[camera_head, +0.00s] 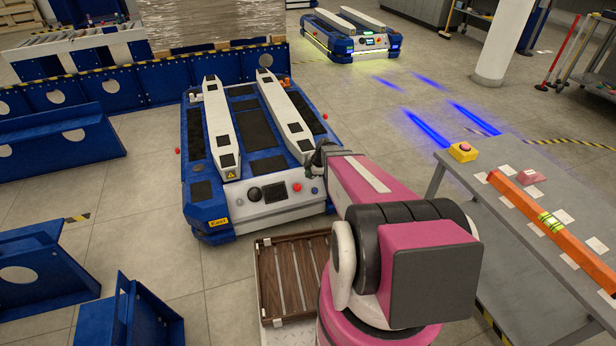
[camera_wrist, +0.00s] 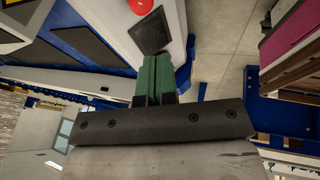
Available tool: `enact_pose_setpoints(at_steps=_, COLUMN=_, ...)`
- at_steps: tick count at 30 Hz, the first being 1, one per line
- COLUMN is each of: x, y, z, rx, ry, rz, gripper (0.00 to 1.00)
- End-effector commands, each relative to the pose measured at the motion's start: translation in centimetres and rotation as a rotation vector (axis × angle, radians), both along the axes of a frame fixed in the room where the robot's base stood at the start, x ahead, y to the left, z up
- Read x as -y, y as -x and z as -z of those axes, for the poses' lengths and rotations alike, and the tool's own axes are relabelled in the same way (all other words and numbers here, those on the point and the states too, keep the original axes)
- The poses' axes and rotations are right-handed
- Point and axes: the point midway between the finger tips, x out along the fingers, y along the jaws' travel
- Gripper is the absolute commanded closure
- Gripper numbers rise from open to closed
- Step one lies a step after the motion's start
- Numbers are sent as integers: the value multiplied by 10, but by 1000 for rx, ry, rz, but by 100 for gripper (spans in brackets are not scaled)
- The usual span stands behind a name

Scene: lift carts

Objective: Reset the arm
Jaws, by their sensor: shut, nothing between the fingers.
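My gripper (camera_wrist: 154,64) shows in the wrist view with its green fingers together and nothing between them. Beyond the fingertips are a dark square pad (camera_wrist: 151,33) and a red button (camera_wrist: 140,5) on a lift cart. I cannot tell whether the fingertips touch the cart. In the head view my pink and black arm (camera_head: 400,215) reaches forward towards the blue and white lift cart (camera_head: 215,215). The arm's far end is by the cart's front right corner, and the fingers are hidden there.
A grey table (camera_head: 465,190) on the right holds a yellow box with a red button (camera_head: 462,151) and an orange spirit level (camera_head: 550,215). A slatted wooden tray (camera_head: 290,275) lies close by. Blue metal frames (camera_head: 45,275) stand left. Another cart (camera_head: 350,40) is farther back.

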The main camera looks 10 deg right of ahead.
Motion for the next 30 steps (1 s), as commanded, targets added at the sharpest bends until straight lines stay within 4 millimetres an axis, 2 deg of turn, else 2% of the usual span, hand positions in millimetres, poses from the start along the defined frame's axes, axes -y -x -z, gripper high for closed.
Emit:
enact_pose_setpoints(at_steps=11, x=0, y=0, z=0, rx=0, ry=0, rz=1, gripper=100)
enact_pose_setpoints(at_steps=16, x=-3, y=10, z=-11, rx=-36, ry=-6, rz=61, gripper=100)
enact_pose_setpoints(at_steps=23, x=-13, y=47, z=-48, rx=-186, ry=-13, rz=337, gripper=100)
enact_pose_setpoints(at_steps=30, x=-20, y=94, z=-92, rx=-343, ry=5, rz=728, gripper=100)
